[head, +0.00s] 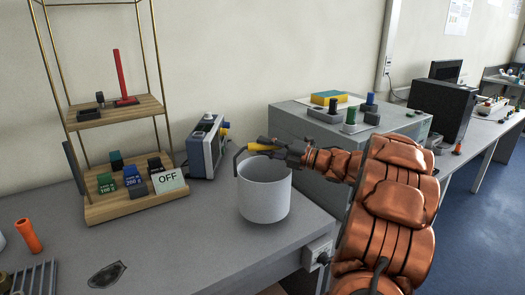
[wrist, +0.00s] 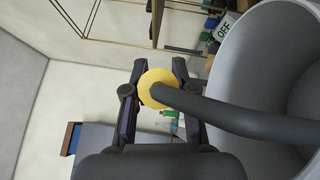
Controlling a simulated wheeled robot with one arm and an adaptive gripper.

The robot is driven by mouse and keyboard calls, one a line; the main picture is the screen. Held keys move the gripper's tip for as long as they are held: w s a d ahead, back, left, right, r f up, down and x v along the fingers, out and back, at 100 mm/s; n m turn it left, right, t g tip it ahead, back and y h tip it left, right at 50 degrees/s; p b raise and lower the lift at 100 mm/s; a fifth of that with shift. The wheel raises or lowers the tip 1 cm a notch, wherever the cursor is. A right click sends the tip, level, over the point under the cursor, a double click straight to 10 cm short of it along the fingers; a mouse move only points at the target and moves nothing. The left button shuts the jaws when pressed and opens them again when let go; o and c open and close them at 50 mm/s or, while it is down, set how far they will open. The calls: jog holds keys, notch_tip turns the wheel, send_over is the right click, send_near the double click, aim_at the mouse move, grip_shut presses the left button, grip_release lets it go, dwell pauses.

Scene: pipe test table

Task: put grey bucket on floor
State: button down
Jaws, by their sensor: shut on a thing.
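The grey bucket (head: 264,193) is upright at the right part of the grey table in the head view, near the table's right edge. I cannot tell whether its base touches the table. My gripper (head: 258,147) is at the bucket's top, shut on its dark handle. In the wrist view the bucket (wrist: 262,60) fills the right side, and its dark curved handle (wrist: 235,120) runs between the fingers of my gripper (wrist: 155,88). A yellow round thing (wrist: 158,78) shows between the fingers beside the handle's end. The bucket's inside looks empty where it shows.
A wooden shelf (head: 122,113) with weights and an OFF sign stands at the left. A blue-grey instrument (head: 206,146) is behind the bucket. A grey cabinet (head: 290,122) stands beyond the table. Blue floor (head: 490,205) shows at right.

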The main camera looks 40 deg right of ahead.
jog(key=s+d+r+b, duration=0.1)
jog(key=s+b, duration=0.2)
jog(key=s, duration=1.1)
jog(key=shift+s+d+r+b, duration=0.15)
jog(key=shift+d+r+b, duration=0.05)
jog(key=shift+d+b, duration=0.2)
